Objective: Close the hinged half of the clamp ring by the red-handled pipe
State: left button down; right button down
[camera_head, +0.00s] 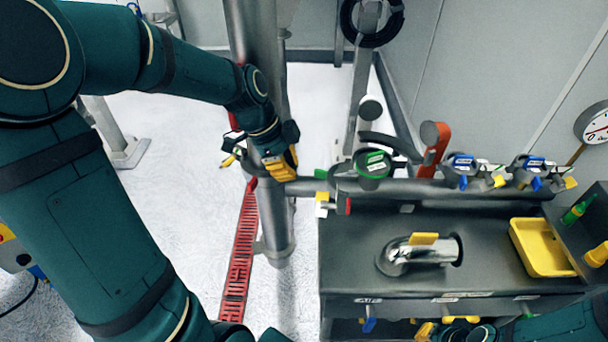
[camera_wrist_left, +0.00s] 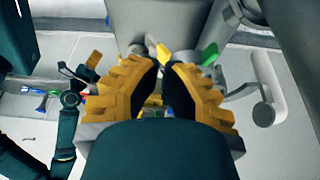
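A red handle (camera_head: 436,143) stands up from the horizontal pipe (camera_head: 405,187) at the back of the dark workbench. Just left of it are a green-rimmed disc (camera_head: 373,166) and a dark curved arm (camera_head: 390,143), which may be the clamp ring's hinged half, swung out. My left gripper (camera_head: 285,166) is left of these, in front of the vertical pipe, apart from the ring. In the left wrist view its yellow-backed fingers (camera_wrist_left: 162,66) nearly meet at the tips, with no object clearly held. My right gripper (camera_head: 428,330) is low at the bottom edge, partly cut off.
Blue-and-yellow valves (camera_head: 463,168) sit along the pipe at right. A silver elbow (camera_head: 405,257) and a yellow tray (camera_head: 542,247) are on the bench (camera_head: 350,230). A thick vertical pipe (camera_head: 272,215) stands left of the bench. A gauge (camera_head: 596,123) is at far right.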

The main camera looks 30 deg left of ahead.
aim_at(330, 185)
pick_arm(q)
jog(key=x, duration=0.9)
jog(key=shift+f, duration=0.2)
jog(key=shift+d+b, duration=0.1)
jog(key=shift+b, duration=0.2)
jog(key=shift+s+d+n, duration=0.1)
jog(key=shift+d+n, duration=0.3)
jog(key=shift+d, duration=0.15)
